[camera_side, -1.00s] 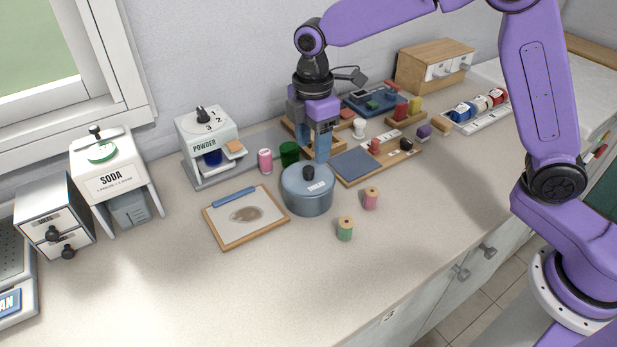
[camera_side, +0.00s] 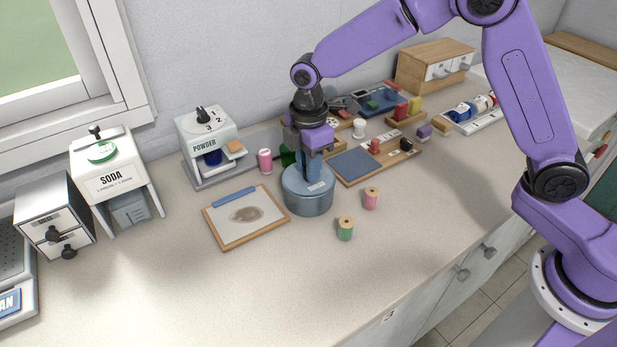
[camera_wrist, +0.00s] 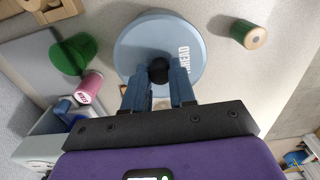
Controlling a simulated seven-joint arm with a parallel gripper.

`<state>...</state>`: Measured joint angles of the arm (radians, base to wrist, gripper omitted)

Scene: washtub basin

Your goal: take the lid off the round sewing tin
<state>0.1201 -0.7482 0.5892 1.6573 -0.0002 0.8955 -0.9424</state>
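The round blue-grey sewing tin (camera_side: 308,203) stands upright on the counter with its lid on. The lid (camera_wrist: 135,45) fills the top middle of the wrist view, with the word THREAD partly visible. Its black round knob (camera_wrist: 158,70) lies between my fingertips. My gripper (camera_side: 314,172) points down over the tin, with its fingers at lid height and hiding the knob in the side view. In the wrist view my gripper (camera_wrist: 159,76) has one finger on each side of the knob. I cannot tell whether the fingers press on it.
A clipboard (camera_side: 222,239) lies left of the tin. A board with a blue pad (camera_side: 357,164) lies right. The front counter is clear.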

